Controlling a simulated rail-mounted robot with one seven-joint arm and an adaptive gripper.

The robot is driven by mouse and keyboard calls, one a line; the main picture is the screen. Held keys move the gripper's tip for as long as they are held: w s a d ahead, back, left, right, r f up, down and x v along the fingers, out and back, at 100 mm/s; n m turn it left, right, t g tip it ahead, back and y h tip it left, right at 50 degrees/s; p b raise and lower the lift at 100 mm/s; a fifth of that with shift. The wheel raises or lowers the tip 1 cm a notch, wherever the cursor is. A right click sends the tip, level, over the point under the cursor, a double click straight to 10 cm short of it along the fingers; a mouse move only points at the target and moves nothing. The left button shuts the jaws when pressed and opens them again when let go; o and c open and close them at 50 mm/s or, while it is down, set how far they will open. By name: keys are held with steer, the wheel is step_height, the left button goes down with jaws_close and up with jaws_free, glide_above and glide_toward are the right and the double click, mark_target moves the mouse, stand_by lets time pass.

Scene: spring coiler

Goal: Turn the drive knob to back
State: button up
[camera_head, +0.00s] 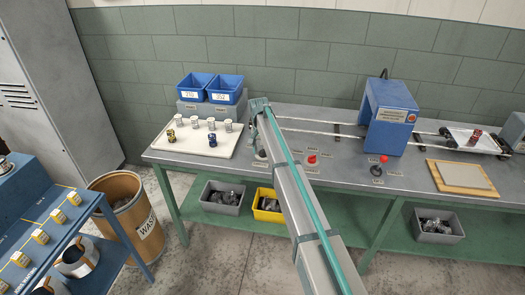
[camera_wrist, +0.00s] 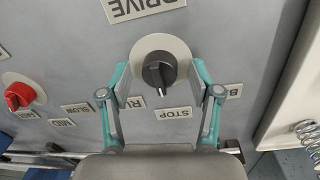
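The dark drive knob (camera_wrist: 159,70) sits on a round pale plate in the wrist view, below the DRIVE label (camera_wrist: 145,8). Its white pointer faces down toward the STOP label (camera_wrist: 174,113). The RUN label (camera_wrist: 137,102) is to the left of STOP. A label starting with B (camera_wrist: 234,90) is at right, partly hidden by a finger. My gripper (camera_wrist: 160,78) is open, with one finger on each side of the knob and gaps between fingers and knob.
A red knob (camera_wrist: 20,95) with speed labels is left of the drive knob; it also shows in the head view (camera_head: 311,159). A white tray (camera_head: 190,150) with several small cylinders and a coil spring (camera_wrist: 308,135) lie nearby. A blue machine housing (camera_head: 388,115) stands on the bench.

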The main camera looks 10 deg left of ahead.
steer(key=c, duration=1.1)
